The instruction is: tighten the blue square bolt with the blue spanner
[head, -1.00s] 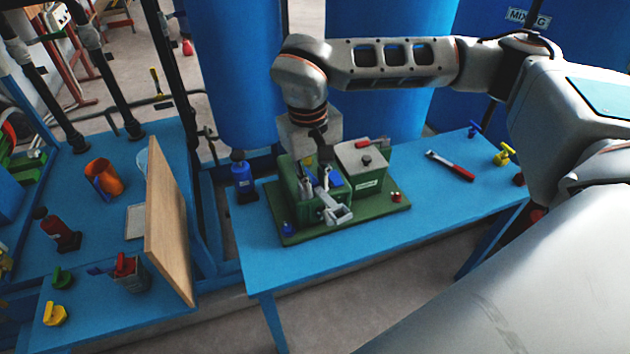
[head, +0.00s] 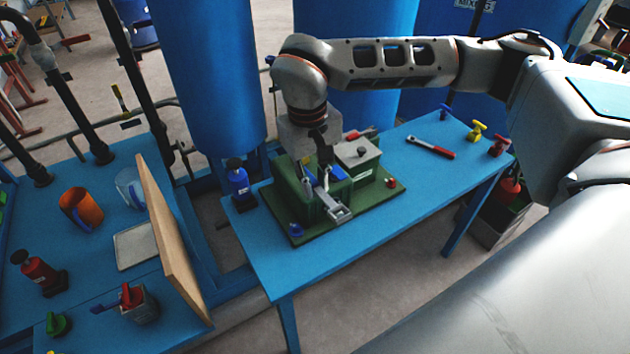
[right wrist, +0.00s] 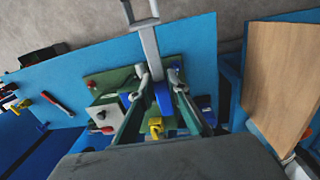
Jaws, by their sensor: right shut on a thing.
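The blue spanner, with a grey open-ended head (head: 341,213), is held by my right gripper (head: 322,182). In the right wrist view its blue handle (right wrist: 163,97) lies between the fingers of the gripper (right wrist: 161,78), and the grey head (right wrist: 146,35) points away past the fingertips. The gripper is over the green machine (head: 290,180). A small blue piece (head: 296,230), perhaps the blue square bolt, stands at the front left corner of the green baseplate (head: 320,232). The spanner head is apart from it, to its right. My left gripper is not in view.
A red-handled spanner (head: 430,147) lies on the blue table (head: 370,245), near yellow (head: 476,130) and red (head: 498,146) knobs. A blue bottle (head: 238,182) stands left of the machine. A wooden board (head: 172,240) stands upright on the left bench. Tall blue tanks (head: 205,80) are behind.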

